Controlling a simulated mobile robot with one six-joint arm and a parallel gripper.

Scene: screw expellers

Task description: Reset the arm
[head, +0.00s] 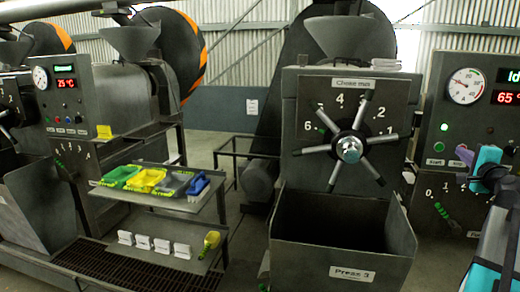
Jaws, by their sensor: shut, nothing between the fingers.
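My gripper (474,172) is at the right edge, a teal and dark shape in front of the right control panel. It is shut, with nothing seen held in it. Whether it touches the panel cannot be told. Part of my arm runs down the lower right corner.
The right control panel (433,112) has a gauge, a red display and a green lamp. Press 3, with its spoked handwheel (349,149) and open bin (340,275), stands in the middle. A shelf (205,205) with coloured scoops (146,180) is left of it. Another press stands at far left.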

